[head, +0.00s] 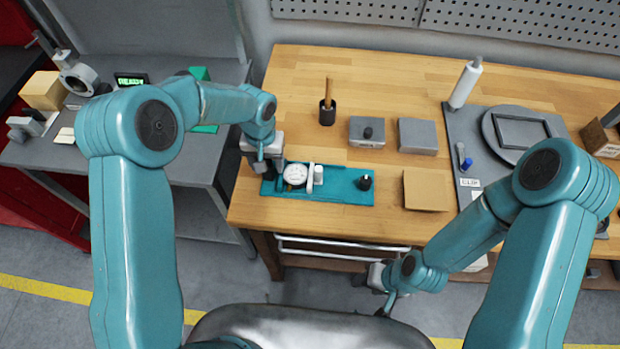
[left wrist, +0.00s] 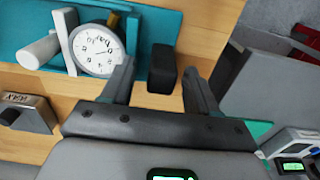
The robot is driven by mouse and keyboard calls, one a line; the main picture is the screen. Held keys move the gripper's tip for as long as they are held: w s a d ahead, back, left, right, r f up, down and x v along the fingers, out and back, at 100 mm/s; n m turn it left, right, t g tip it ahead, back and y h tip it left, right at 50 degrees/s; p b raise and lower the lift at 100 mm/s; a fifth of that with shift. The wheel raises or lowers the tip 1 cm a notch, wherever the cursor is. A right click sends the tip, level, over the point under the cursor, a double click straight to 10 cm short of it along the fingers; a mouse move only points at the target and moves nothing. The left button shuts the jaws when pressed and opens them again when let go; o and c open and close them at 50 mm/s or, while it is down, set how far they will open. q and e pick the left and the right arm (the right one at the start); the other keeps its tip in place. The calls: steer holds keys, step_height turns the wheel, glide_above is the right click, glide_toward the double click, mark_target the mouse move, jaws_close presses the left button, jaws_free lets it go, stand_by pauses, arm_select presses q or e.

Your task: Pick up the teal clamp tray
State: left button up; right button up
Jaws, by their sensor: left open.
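The teal clamp tray (head: 343,190) lies near the front left edge of the wooden bench. It carries a white dial gauge (head: 295,175), a white cylinder (head: 318,174) and a black knob (head: 366,183) at its right end. My left gripper (head: 268,170) is at the tray's left end. In the left wrist view its open fingers (left wrist: 160,83) stand on either side of a black block (left wrist: 162,68) at the tray's (left wrist: 165,22) end, with gaps on both sides. My right gripper (head: 384,303) hangs low in front of the bench, away from the tray; its jaws are too small to read.
A tan square (head: 426,190) lies right of the tray. Behind are grey blocks (head: 367,131) and a black holder (head: 327,112). A grey mat (head: 470,150) carries a round plate and a white bottle (head: 466,83). A grey side table (head: 190,155) stands left, across a gap.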

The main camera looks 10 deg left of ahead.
arm_select(q)
steer(key=shift+s+a, duration=0.15)
steer(key=shift+c, duration=1.2)
jaws_close()
